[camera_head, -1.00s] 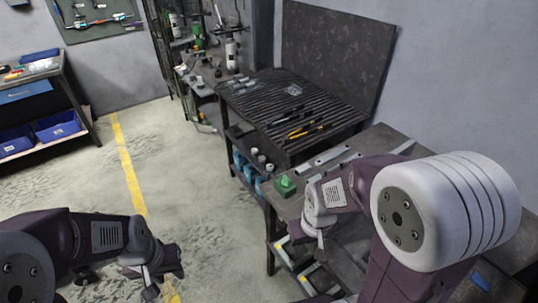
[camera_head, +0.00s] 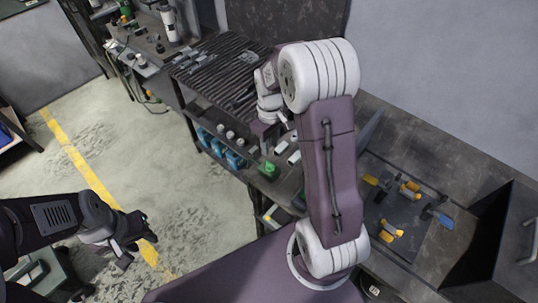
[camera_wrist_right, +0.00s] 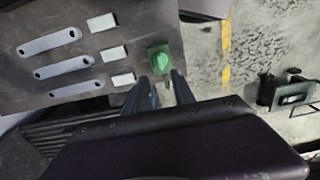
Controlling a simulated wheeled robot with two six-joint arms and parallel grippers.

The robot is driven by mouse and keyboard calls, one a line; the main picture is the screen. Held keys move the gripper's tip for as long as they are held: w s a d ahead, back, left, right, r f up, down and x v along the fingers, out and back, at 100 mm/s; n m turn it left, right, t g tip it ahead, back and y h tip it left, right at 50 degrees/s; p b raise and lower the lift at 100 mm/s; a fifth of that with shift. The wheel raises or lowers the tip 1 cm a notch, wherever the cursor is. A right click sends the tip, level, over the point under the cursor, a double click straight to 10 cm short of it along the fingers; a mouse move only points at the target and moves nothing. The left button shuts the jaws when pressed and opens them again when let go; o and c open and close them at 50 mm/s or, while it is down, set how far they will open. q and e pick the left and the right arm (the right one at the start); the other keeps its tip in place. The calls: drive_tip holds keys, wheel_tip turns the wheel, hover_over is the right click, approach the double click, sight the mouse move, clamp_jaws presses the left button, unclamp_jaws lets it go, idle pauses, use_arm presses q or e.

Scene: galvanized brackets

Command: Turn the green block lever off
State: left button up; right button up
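The green block (camera_head: 268,170) sits at the left edge of the dark worktable in the head view. In the right wrist view the green block (camera_wrist_right: 159,60) lies just beyond my fingertips, with a small lever-like part pointing down toward the gap between them. My right gripper (camera_wrist_right: 167,80) is open and empty, its two fingers apart. In the head view it hangs above and a little behind the block; I cannot tell whether it touches. My left gripper (camera_head: 135,240) is over the floor at the lower left, far from the block, and its opening is unclear.
Long galvanized brackets (camera_wrist_right: 62,67) and small pale pieces (camera_wrist_right: 113,53) lie beside the block. A slatted rack table (camera_head: 205,75) stands behind. Yellow-handled tools (camera_head: 390,230) lie right of my right arm. The floor at left is open.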

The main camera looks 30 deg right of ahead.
sight(270, 163)
wheel_tip(270, 163, down, 9)
drive_tip(key=shift+f+p, duration=0.1)
drive_tip(key=shift+p, duration=0.2)
drive_tip(key=shift+s, duration=0.1)
clamp_jaws()
